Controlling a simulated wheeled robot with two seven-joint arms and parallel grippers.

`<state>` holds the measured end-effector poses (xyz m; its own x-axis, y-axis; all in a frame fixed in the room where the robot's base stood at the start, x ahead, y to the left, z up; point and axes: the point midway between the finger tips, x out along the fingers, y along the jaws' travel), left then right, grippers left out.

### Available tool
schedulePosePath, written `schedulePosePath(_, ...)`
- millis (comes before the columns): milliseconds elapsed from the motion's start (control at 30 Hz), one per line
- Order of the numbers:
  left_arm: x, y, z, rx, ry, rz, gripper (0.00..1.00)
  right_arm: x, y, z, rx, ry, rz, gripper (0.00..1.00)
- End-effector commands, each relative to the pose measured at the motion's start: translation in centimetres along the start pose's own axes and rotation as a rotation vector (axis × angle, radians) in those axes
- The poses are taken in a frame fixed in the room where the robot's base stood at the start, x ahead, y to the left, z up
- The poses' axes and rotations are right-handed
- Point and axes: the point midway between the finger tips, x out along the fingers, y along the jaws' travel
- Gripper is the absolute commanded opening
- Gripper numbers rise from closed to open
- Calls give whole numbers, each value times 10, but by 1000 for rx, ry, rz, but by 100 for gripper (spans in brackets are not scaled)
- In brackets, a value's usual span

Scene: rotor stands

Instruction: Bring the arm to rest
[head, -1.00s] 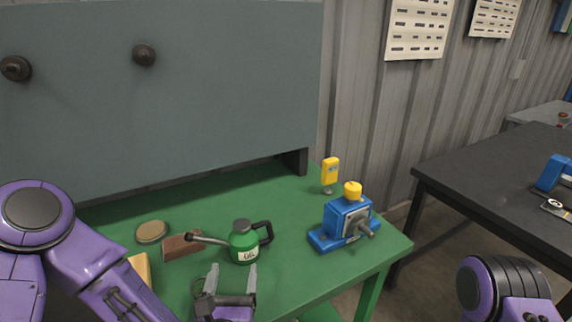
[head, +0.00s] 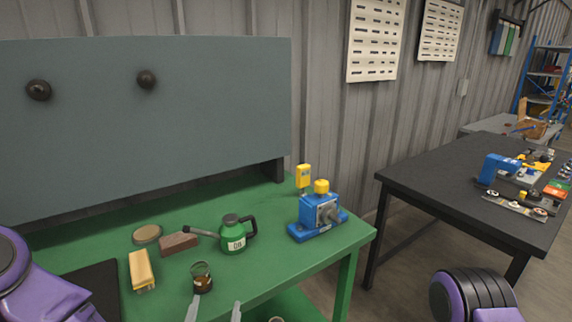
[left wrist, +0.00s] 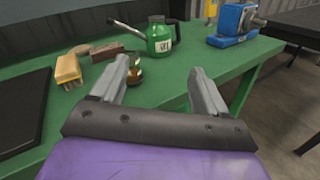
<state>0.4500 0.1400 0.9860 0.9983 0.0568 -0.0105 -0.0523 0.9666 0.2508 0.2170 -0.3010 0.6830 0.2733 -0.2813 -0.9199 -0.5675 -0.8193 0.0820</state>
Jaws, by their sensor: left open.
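My left gripper (head: 214,311) shows only its two grey fingertips at the bottom edge of the head view, by the green table's front edge. In the left wrist view its fingers (left wrist: 165,85) stand wide apart with nothing between them. My purple left arm (head: 38,285) comes in at the lower left. A small jar with a brown base (head: 202,279) stands on the table just beyond the left fingertip; it also shows in the left wrist view (left wrist: 134,75). My right arm (head: 472,297) shows only a purple and black joint at the lower right; its gripper is out of view.
The green table (head: 290,262) holds a green oil can (head: 232,240), a brown block (head: 178,243), a yellow brush (head: 141,270), a round tin (head: 147,234), a black mat (head: 95,285) and a blue machine (head: 318,215). A black table (head: 440,190) stands at the right.

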Motion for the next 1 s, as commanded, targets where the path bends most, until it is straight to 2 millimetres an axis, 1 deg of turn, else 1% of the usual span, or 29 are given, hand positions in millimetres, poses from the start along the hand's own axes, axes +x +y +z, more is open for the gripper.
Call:
schedulePosePath(167,1,-11,-12,296,31,-73,75,0,0,0,0,1,0,100)
schedulePosePath(267,-2,-18,-33,552,68,-147,75,0,0,0,0,0,0,100)
schedulePosePath(367,-11,-24,-72,881,127,-273,75,0,0,0,0,0,0,100)
schedulePosePath(400,-17,-26,-91,1019,154,-338,75,0,0,0,0,0,0,100)
schedulePosePath(467,-29,-26,-123,1222,192,-449,75,0,0,0,0,0,0,100)
schedulePosePath(533,-50,-21,-166,1463,237,-616,75,0,0,0,0,0,0,100)
schedulePosePath(567,-61,-18,-186,1566,255,-701,75,0,0,0,0,0,0,100)
schedulePosePath(600,-80,-9,-214,1703,280,-829,75,0,0,0,0,0,0,100)
schedulePosePath(633,-96,-1,-235,1797,299,-933,75,0,0,0,0,0,0,100)
schedulePosePath(667,-112,8,-254,1879,314,-1037,75,0,0,0,0,0,0,100)
schedulePosePath(700,-132,23,-276,1968,336,-1168,75,0,0,0,0,0,0,100)
schedulePosePath(767,-161,45,-302,2055,377,-1331,75,0,0,0,0,0,0,100)
schedulePosePath(800,-177,60,-315,2088,410,-1412,75,0,0,0,0,0,0,100)
schedulePosePath(900,-204,88,-333,2138,485,-1514,75,0,0,0,0,0,0,100)
schedulePosePath(1000,-206,90,-334,2142,490,-1520,75,0,0,0,0,0,0,100)
